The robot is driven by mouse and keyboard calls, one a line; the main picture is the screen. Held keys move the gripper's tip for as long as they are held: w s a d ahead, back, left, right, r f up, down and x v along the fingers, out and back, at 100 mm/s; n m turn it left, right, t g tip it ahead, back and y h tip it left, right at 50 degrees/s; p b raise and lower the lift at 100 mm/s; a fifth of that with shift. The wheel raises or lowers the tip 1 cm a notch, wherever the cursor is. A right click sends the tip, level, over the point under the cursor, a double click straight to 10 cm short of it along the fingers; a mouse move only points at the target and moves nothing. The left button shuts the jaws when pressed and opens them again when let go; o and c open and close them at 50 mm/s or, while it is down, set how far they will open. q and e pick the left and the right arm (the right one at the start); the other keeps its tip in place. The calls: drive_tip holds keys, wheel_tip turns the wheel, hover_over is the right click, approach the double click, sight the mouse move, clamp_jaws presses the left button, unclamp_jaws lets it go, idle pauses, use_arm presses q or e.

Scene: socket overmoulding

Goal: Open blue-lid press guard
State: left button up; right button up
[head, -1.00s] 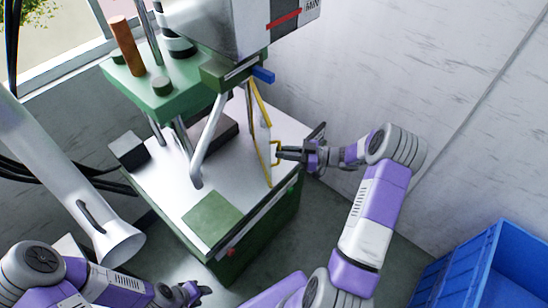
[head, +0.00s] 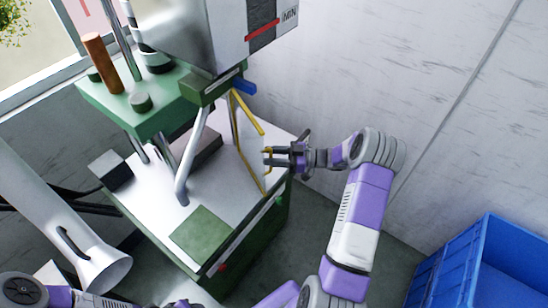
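The press guard (head: 247,150) is a pale panel with a yellow frame, standing on the right side of the press's work table. It stands upright at an angle under the press head. A small blue piece (head: 244,87) sits at its top, on the green block. A yellow handle (head: 266,152) projects from the guard's right edge. My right gripper (head: 274,156) is at this handle from the right, its dark fingers level with it. I cannot tell whether they are closed on it. My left arm enters at the bottom left; its gripper is cut off by the lower edge.
The green-sided press table (head: 155,195) carries a green square pad (head: 203,233) and dark blocks. A slanted grey bar (head: 190,160) stands left of the guard. A white tube (head: 98,268) is at left. A blue crate (head: 480,262) stands at lower right, near the wall.

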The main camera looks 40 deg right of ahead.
drive_tip(key=v, duration=0.8)
idle(0.7)
